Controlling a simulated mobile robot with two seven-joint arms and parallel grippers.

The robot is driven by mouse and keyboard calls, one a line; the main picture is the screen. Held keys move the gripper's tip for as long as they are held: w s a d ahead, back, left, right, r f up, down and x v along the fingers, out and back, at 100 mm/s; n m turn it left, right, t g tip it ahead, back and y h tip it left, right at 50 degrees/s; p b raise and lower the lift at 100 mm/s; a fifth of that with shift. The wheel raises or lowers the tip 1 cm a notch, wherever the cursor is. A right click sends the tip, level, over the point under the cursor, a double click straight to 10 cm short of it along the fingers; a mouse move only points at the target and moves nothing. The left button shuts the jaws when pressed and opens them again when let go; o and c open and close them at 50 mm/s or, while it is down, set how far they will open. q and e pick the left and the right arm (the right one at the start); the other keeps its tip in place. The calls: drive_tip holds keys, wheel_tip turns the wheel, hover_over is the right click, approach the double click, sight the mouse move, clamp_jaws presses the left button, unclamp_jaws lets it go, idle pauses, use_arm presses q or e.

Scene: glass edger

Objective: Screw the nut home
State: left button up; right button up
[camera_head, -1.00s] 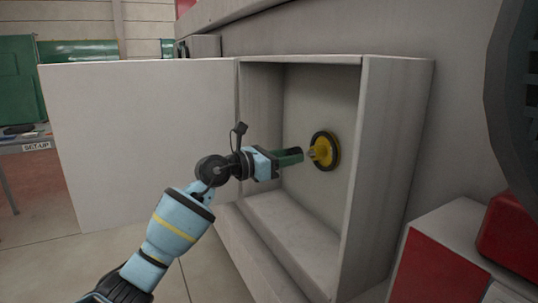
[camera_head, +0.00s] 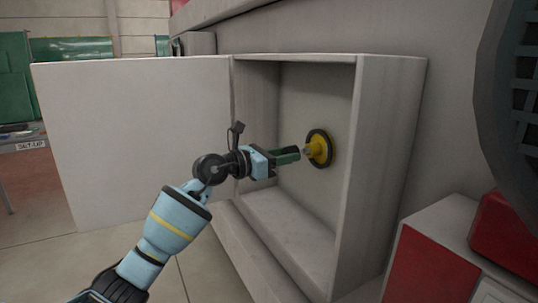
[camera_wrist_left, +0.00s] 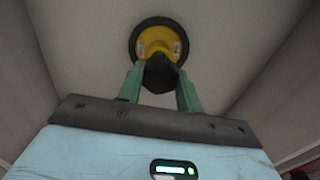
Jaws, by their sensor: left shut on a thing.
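A yellow hub (camera_head: 322,151) with a black ring around it is mounted on the back wall inside an open grey cabinet (camera_head: 390,150). In the left wrist view the same hub (camera_wrist_left: 158,42) is straight ahead of the fingers. My left gripper (camera_head: 297,153) reaches into the cabinet, its green fingers pointing at the hub. In the left wrist view, its fingers are on both sides of a dark nut-like piece (camera_wrist_left: 160,74) in front of the hub, and it is shut on it. The exact seating of this piece against the hub is hidden. My right gripper is not in view.
The cabinet's white door (camera_head: 140,140) stands open to the left, behind my left arm. The cabinet's right wall and bottom ledge (camera_head: 285,235) bound the space around the gripper. A red and grey box (camera_head: 430,265) stands at the lower right.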

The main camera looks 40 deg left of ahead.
use_arm(q)
drive_tip(key=shift+w+p, duration=0.15)
drive_tip(key=shift+p, duration=0.15)
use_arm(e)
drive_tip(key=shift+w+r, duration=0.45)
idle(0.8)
use_arm(q)
drive_tip(key=shift+x, duration=1.55)
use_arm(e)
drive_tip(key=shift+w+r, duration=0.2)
